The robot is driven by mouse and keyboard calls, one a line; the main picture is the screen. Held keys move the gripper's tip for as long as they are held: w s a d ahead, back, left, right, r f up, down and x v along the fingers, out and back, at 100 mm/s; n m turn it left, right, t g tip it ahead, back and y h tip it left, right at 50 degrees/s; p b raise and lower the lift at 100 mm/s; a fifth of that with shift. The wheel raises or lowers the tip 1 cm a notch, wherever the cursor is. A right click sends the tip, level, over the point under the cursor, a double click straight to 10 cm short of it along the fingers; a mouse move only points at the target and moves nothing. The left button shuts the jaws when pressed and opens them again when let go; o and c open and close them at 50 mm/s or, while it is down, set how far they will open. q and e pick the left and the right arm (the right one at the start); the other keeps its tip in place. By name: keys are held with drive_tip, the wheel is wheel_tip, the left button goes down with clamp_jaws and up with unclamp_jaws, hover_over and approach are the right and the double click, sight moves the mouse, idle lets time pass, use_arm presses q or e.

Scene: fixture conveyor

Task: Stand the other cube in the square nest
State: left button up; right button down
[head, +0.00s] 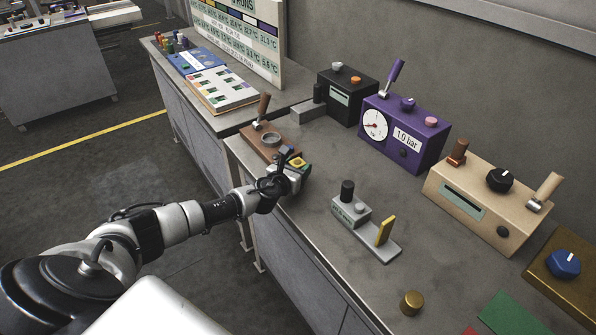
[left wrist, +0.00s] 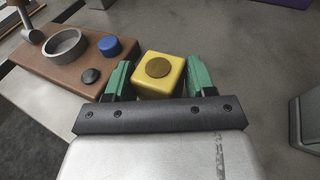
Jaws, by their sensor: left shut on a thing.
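A yellow cube (left wrist: 164,84) with a round brown disc on its top face sits between the green fingers of my left gripper (left wrist: 160,82). The gripper is shut on it. In the head view the yellow cube (head: 297,162) and my left gripper (head: 296,168) are at the front edge of the counter, by the near right end of a brown board (head: 252,138). The board also shows in the left wrist view (left wrist: 72,68). A grey ring (left wrist: 66,46), a blue round piece (left wrist: 110,46) and a black knob (left wrist: 91,76) are on it. I cannot make out a square nest. My right gripper is not in view.
A lever (head: 262,106) stands at the board's back. A grey block fixture (head: 352,210) with a yellow paddle is to the right on the counter (head: 330,160). A purple gauge box (head: 403,133) and a beige box (head: 487,203) stand behind. A brass cylinder (head: 412,303) is near the front edge.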

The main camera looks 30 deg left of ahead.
sight(297, 163)
use_arm(q)
drive_tip(key=shift+r+p, duration=4)
drive_tip(key=shift+r, duration=0.3)
